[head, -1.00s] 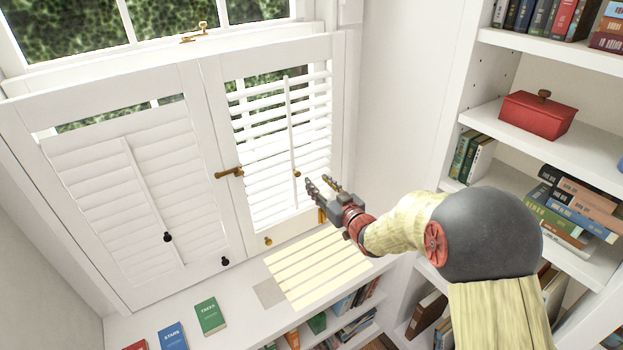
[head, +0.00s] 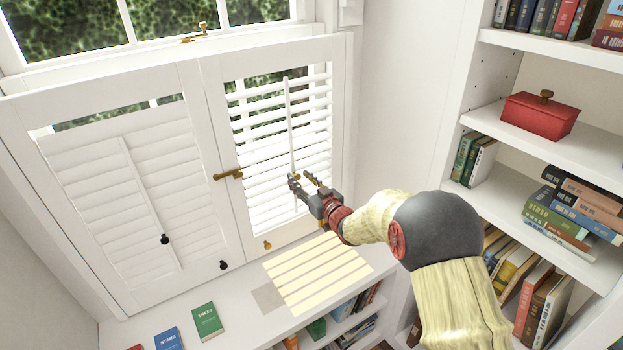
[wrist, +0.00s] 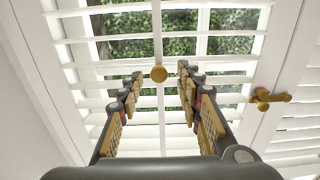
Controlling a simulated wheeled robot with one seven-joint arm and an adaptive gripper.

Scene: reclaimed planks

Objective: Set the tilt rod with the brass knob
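The white tilt rod (head: 289,115) runs down the louvres of the right shutter panel in the head view. Its round brass knob (wrist: 159,73) shows clearly in the wrist view, standing out in front of the slats. My gripper (head: 303,180) is at the knob's height in the head view, close to the rod's lower part. In the wrist view my gripper (wrist: 157,75) is open, with one finger on each side of the knob and a gap to each. No contact with the knob shows. The right panel's slats are open, with light and greenery between them.
The left panel's slats are mostly closed; its rod has a black knob (head: 165,239). A brass latch (head: 228,174) sits between the panels, also seen in the wrist view (wrist: 268,98). Books lie on the sill below. A bookcase with a red box (head: 540,115) stands right.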

